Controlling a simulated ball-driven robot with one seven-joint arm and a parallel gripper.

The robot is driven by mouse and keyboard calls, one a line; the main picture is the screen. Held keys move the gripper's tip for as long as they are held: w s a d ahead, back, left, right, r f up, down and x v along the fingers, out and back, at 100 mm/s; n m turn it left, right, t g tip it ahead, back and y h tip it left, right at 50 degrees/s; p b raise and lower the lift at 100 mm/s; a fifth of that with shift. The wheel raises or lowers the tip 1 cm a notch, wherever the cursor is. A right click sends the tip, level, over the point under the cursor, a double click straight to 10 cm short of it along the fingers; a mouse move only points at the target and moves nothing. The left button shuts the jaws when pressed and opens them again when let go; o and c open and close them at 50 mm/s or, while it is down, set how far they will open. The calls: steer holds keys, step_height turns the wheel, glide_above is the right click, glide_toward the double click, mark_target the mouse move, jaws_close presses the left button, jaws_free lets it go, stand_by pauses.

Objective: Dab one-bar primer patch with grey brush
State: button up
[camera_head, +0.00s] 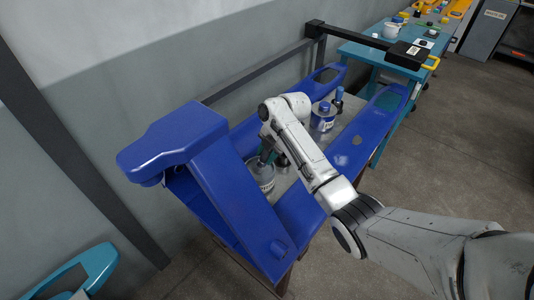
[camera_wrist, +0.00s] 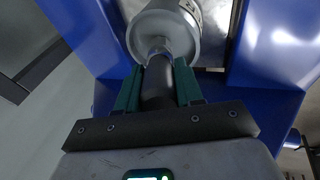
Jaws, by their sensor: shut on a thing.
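My gripper (camera_wrist: 158,76) has green fingers shut on the dark grey handle of a brush (camera_wrist: 157,92). The brush points at the mouth of a pale jar (camera_wrist: 190,40) at the top of the wrist view; its bristle end cannot be made out. In the head view, the jar (camera_head: 261,182) stands with a label on the grey tabletop between blue parts, and my gripper is just above it, partly hidden by my arm. A pale patch (camera_head: 341,160) shows on the right blue part (camera_head: 365,128); its bar marks are too small to read.
A blue-lidded jar (camera_head: 322,117) and a blue-topped item (camera_head: 339,96) stand farther back. A tall blue bracket (camera_head: 190,140) rises at the left. A teal table (camera_head: 372,55) with small containers stands behind. The floor at right is clear.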

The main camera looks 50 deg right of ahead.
stand_by(0.4)
step_height(320, 180, up, 2)
steer(key=shift+r+p, duration=0.2)
steer(key=shift+p, duration=0.85)
steer(key=shift+r+p, duration=0.3)
steer(key=shift+r, duration=2)
